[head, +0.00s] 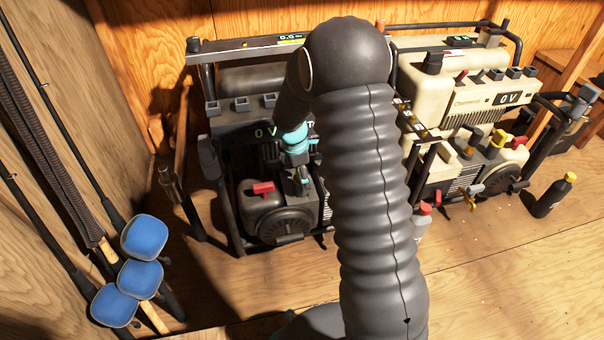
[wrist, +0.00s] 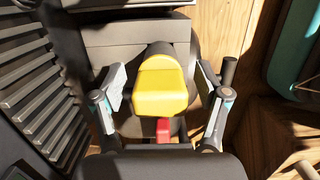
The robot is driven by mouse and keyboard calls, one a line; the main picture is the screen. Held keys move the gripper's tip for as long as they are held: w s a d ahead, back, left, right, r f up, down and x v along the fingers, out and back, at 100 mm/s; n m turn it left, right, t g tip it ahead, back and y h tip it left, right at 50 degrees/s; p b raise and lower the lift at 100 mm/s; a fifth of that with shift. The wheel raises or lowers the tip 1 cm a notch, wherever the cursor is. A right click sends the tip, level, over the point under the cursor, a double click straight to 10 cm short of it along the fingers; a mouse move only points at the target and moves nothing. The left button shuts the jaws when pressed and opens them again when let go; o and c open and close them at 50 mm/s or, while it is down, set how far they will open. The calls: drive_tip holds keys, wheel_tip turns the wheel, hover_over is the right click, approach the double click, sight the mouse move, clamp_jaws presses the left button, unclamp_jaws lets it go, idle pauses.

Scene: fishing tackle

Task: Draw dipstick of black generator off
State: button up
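The black generator (head: 283,225) stands at the left of the pair, with a red lever (head: 262,188) on its engine. My gripper (head: 299,182) reaches down in front of it. In the wrist view a yellow cap (wrist: 161,88), which looks like the dipstick's head, sits on the dark engine. My gripper's two fingers stand on either side of the cap, with a gap on each side, so it is open. The cap is hidden behind my gripper and arm in the head view. A red part (wrist: 163,130) shows just below the cap.
A cream generator (head: 470,95) with its own yellow cap (head: 499,138) stands to the right. A dark bottle with a yellow top (head: 553,196) and a red-capped bottle (head: 422,222) stand on the floor. Rods with blue ends (head: 143,237) lean at the left wall. Front floor is partly clear.

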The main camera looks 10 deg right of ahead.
drive_tip(key=c, duration=1)
drive_tip(key=shift+o, duration=0.2)
drive_tip(key=shift+r, duration=0.15)
wheel_tip(320, 180, up, 15)
drive_tip(key=p, duration=1.2)
drive_tip(key=shift+r, duration=0.15)
idle(0.3)
